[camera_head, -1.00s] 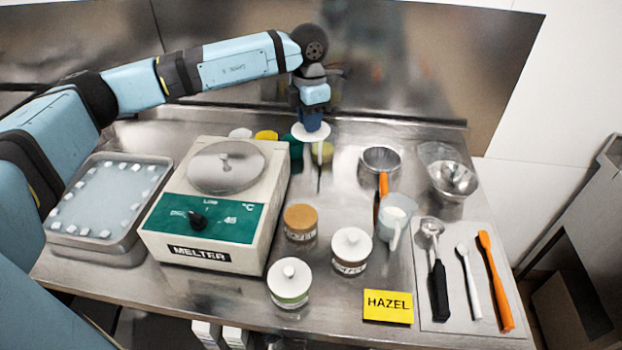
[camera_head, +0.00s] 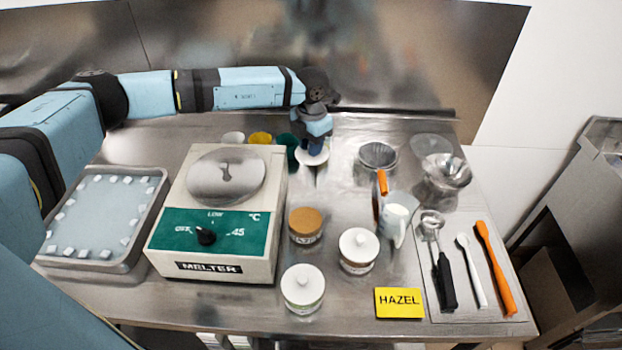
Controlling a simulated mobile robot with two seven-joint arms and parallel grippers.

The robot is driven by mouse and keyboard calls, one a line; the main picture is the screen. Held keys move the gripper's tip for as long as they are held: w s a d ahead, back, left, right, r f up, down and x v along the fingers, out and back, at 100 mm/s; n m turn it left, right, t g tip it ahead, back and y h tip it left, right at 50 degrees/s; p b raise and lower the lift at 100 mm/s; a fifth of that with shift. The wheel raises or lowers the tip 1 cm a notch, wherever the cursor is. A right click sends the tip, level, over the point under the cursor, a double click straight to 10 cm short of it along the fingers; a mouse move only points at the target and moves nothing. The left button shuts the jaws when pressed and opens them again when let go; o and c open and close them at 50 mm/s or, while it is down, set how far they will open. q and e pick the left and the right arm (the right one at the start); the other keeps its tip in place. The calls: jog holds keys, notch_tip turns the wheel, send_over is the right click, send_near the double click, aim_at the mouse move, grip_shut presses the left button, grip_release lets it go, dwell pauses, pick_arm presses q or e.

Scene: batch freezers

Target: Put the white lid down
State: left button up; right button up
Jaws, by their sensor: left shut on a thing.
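The white lid (camera_head: 312,157) is a small round disc under my left gripper (camera_head: 314,146), behind the melter's right side. My left gripper is shut on the lid from above. The lid looks level and low near the steel counter (camera_head: 335,215); I cannot tell whether it touches the surface. The fingertips are partly hidden by the wrist. Two jars with white knobbed lids stand in front, one at the front middle (camera_head: 302,287) and one to its right (camera_head: 358,249). My right gripper is not in view.
The melter (camera_head: 270,215) stands left of the lid, with white, yellow (camera_head: 260,138) and green (camera_head: 288,148) items behind it.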

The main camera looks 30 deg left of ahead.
pick_arm(q)
send_over(311, 189)
notch_tip(311, 189, down, 8)
jog(key=shift+r+p, duration=0.15)
jog(key=shift+p, duration=0.25)
notch_tip(311, 189, down, 5)
jog(key=shift+f, duration=0.1)
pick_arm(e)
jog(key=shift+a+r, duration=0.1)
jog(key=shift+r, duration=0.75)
pick_arm(q)
jog(key=shift+f, duration=0.15)
jog(key=o, duration=0.9)
